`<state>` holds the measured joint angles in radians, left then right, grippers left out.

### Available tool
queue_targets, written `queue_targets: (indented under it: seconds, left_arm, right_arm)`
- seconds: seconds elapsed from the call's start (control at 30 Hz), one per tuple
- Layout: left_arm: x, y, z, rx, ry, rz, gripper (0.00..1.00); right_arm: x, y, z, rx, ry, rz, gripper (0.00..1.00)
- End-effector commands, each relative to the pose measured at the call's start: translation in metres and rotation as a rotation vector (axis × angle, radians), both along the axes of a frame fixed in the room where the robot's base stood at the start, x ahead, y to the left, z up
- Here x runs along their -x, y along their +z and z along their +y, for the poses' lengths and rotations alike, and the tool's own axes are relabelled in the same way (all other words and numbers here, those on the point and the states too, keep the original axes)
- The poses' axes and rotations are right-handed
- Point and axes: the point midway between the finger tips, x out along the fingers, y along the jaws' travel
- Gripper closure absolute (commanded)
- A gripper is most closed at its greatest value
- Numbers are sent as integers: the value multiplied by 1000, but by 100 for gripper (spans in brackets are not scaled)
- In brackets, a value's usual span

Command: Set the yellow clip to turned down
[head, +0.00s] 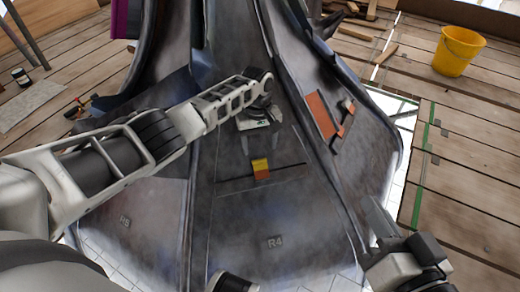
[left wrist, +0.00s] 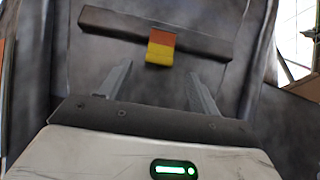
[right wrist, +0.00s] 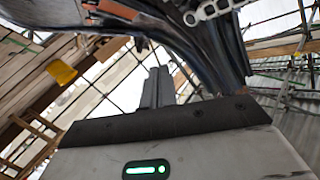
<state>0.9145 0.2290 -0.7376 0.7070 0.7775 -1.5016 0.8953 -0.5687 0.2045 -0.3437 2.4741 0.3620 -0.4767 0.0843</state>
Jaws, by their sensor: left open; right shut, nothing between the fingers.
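The yellow clip (head: 260,164) sits on a thin dark bar (head: 290,172) across the R4 panel of the spire, with an orange part below it. In the left wrist view the clip's yellow part (left wrist: 159,55) faces my fingers and its orange part lies over the bar. My left gripper (head: 259,146) is open just above the clip in the head view. In the left wrist view its spread fingertips (left wrist: 157,80) point towards the clip, with a gap and nothing between them. My right gripper (head: 382,222) is shut and empty, off the spire's right side.
Orange pieces (head: 322,116) are fixed on the spire's right face. A yellow bucket (head: 458,50) stands on the plank deck at the right. Loose wood lies at the back. The panel around the bar is clear.

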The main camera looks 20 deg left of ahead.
Motion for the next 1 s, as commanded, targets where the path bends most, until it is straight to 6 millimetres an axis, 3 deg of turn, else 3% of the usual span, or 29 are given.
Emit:
queue_targets:
  seconds: [0.03, 0.1, 0.4, 1.0]
  left_arm:
    - [-1, 21, 1, 2, 0, -1, 37]
    - [-3, 36, 2, 1, -1, -2, 37]
    - [-6, 79, 5, 1, 0, -1, 37]
    - [-7, 84, 5, 1, 0, -1, 37]
  right_arm:
    - [0, 5, -2, 37, -3, 6, 100]
    - [0, 2, -4, 83, -6, 13, 100]
    - [2, -8, -11, 210, -13, 26, 100]
    - [2, -11, -12, 229, -14, 28, 100]
